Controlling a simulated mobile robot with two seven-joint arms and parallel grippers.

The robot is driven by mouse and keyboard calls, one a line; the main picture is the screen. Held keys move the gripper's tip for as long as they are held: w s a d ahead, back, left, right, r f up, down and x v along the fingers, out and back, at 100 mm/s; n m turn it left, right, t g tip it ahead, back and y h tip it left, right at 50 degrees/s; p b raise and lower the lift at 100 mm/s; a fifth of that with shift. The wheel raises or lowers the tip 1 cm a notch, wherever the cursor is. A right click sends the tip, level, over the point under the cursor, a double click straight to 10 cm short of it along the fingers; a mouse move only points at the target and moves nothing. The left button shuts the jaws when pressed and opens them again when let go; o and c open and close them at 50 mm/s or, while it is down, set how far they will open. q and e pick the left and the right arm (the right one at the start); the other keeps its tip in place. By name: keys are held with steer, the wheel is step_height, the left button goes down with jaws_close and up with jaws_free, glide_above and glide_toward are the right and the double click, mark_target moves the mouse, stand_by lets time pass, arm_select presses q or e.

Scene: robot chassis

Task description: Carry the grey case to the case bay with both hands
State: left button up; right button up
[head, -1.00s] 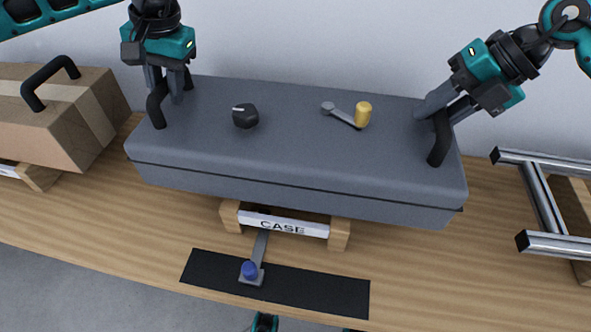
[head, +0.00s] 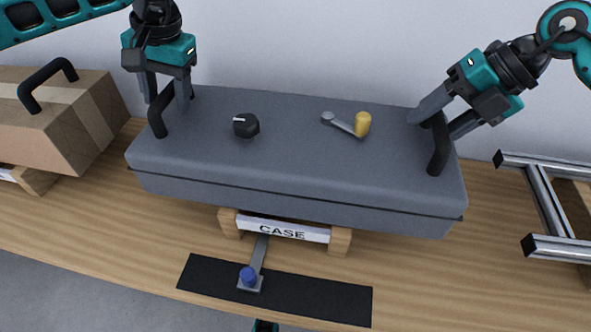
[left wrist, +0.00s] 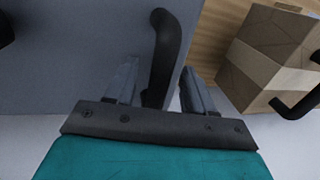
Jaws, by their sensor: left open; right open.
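The long grey case (head: 290,165) lies flat over the wooden blocks of the bay marked CASE (head: 283,231); its underside contact is hidden. It has a black handle at each end. My left gripper (head: 166,95) is open, with its fingers on either side of the left handle (head: 158,118). The left wrist view shows this handle (left wrist: 165,50) between the two spread fingers (left wrist: 158,90). My right gripper (head: 449,118) is open, with its fingers astride the right handle (head: 440,150). A black knob (head: 246,125), a grey lever (head: 340,124) and a yellow cylinder (head: 362,124) are on the lid.
A cardboard box (head: 50,120) with a black handle stands close at the left. A metal rail frame (head: 548,205) stands at the right. In front lies a black strip (head: 310,293) with a blue-knobbed lever (head: 249,276). A pale wall is behind.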

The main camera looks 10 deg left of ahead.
steer(key=shift+d+r, duration=0.15)
steer(key=shift+r, duration=0.1)
arm_select(q)
step_height(320, 180, up, 11)
steer(key=d, duration=0.2)
steer(key=shift+r, duration=0.15)
arm_select(e)
steer(key=v, duration=1.1)
steer(key=shift+r, duration=0.25)
arm_select(q)
steer(key=shift+s+d, duration=0.1)
arm_select(e)
steer(key=shift+d, duration=0.1)
